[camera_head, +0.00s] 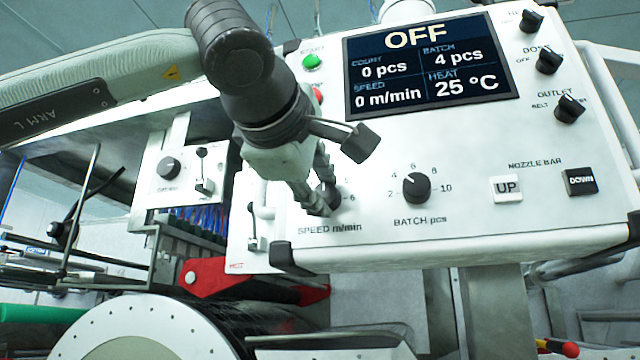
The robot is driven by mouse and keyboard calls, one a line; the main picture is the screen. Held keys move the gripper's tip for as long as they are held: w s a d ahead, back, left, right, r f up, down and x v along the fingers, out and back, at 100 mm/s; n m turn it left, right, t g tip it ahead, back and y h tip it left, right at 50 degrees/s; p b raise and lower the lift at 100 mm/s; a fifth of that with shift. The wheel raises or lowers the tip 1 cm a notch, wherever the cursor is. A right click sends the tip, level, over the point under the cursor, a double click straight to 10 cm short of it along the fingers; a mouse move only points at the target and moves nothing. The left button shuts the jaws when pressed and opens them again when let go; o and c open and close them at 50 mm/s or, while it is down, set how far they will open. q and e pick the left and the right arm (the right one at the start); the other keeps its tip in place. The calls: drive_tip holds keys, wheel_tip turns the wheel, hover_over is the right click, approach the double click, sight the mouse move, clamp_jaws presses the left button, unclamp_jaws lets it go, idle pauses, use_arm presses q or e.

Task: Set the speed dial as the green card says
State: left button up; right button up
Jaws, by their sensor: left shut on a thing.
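The speed dial (333,197) is a black knob on the white control panel (440,242), above the label "SPEED m/min". My left gripper (325,203) comes down from the upper left with its fingers around this knob, shut on it. The fingers hide most of the dial and its scale, so I cannot tell where its pointer stands. A "6" shows to its right. The display (430,68) reads OFF, count 0 pcs, batch 4 pcs, speed 0 m/min, heat 25 °C. I see no green card. My right gripper is not in view.
The batch dial (416,188) sits right of the speed dial. The UP button (507,189) and DOWN button (580,181) are further right. A green button (311,62) and a partly hidden red one (318,95) lie near my arm. A drum (140,330) is below left.

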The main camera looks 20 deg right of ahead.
use_arm(q)
drive_tip(key=shift+r+m, duration=0.1)
drive_tip(key=shift+m, duration=1.3)
drive_tip(key=m+p, duration=0.1)
drive_tip(key=m, duration=0.3)
drive_tip(key=shift+t, duration=0.3)
drive_tip(key=m+p, duration=0.1)
drive_tip(key=m, duration=0.2)
drive_tip(key=shift+m+y, duration=0.3)
drive_tip(key=shift+m, duration=0.1)
drive_tip(key=m+p, duration=0.1)
drive_tip(key=m, duration=0.2)
drive_tip(key=shift+s+d, duration=0.1)
drive_tip(key=m, duration=0.3)
drive_tip(key=shift+f+t+p, duration=0.2)
drive_tip(key=shift+t+p, duration=0.1)
drive_tip(key=shift+m, duration=0.6)
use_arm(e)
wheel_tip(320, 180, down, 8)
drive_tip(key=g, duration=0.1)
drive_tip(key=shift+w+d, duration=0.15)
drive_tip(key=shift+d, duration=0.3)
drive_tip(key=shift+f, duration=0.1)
use_arm(q)
drive_tip(key=o, duration=1.2)
drive_tip(key=shift+c, duration=0.2)
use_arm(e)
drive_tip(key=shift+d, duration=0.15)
